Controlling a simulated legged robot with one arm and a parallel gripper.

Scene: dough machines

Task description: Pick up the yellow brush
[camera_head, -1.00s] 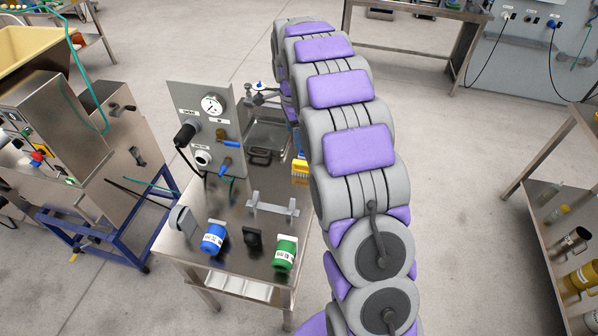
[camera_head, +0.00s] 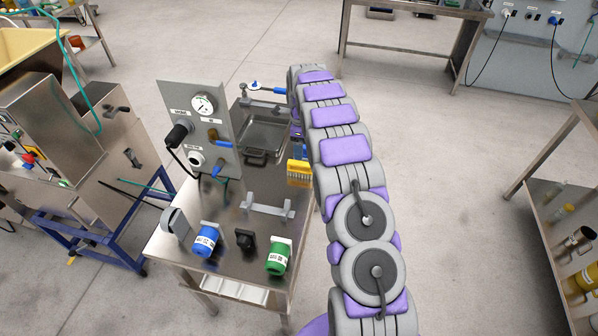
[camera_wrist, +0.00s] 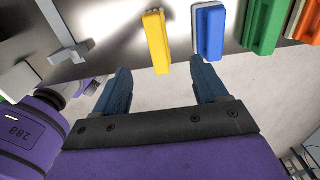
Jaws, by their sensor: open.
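The yellow brush (camera_head: 299,173) is at the right edge of the steel table in the head view, its bristles pointing down, beside my arm. In the wrist view a yellow handle (camera_wrist: 157,42), apparently the same brush, lies ahead between my two fingers. My gripper (camera_wrist: 160,67) is open and empty, with the handle's near end close to the line between the fingertips. Whether a finger touches it cannot be told.
A blue handle (camera_wrist: 208,32) is close by the right finger, with green (camera_wrist: 262,27) and orange (camera_wrist: 306,22) ones further right.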

